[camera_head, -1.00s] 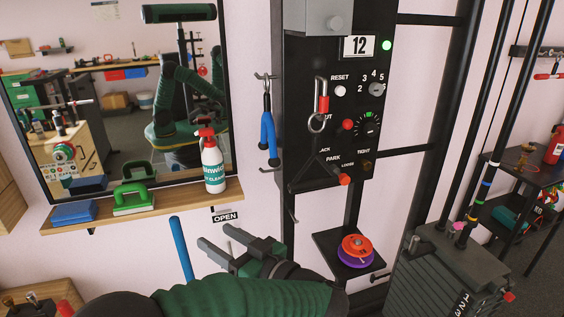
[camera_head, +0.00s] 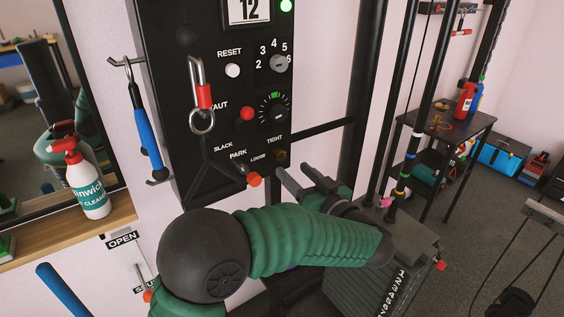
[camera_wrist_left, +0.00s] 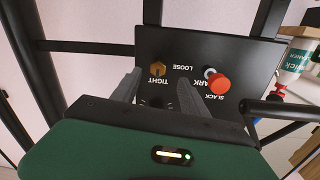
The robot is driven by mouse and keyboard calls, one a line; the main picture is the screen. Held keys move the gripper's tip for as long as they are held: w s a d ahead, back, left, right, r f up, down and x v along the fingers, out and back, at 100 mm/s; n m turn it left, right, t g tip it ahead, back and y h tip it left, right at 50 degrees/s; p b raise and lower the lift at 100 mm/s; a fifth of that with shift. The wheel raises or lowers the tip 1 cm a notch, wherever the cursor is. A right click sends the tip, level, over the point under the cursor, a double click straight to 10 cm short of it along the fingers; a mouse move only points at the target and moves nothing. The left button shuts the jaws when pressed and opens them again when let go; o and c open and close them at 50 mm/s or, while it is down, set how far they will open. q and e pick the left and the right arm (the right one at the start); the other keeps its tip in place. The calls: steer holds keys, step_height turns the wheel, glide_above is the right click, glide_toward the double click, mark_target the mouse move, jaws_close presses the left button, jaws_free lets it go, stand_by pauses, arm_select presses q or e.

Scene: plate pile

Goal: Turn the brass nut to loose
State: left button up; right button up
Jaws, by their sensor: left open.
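The brass nut (camera_head: 281,155) is at the lower right of the black panel (camera_head: 190,150), with TIGHT printed above it and LOOSE to its left. It is small and dark in the head view. In the left wrist view the brass nut (camera_wrist_left: 157,69) shows clearly beside the word TIGHT. My left gripper (camera_head: 294,171) is open and empty, below and slightly right of the nut. In the left wrist view my left gripper (camera_wrist_left: 160,80) has the nut between its fingertips in the picture, seemingly beyond them. My right gripper is not in view.
A red-knobbed lever (camera_head: 254,179) sticks out left of the nut, close to the fingers. A carabiner (camera_head: 201,95) and a red button (camera_head: 247,113) are higher on the panel. A black frame post (camera_head: 368,75) and weight stack (camera_head: 365,295) stand to the right.

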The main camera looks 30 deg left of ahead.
mark_target(281, 158)
arm_select(q)
steer(key=x, duration=0.5)
steer(key=shift+w+d+r+b, duration=0.15)
steer(key=shift+w+b, duration=0.15)
steer(key=shift+a, duration=0.8)
steer(key=shift+d, duration=0.3)
steer(key=c, duration=0.8)
jaws_close()
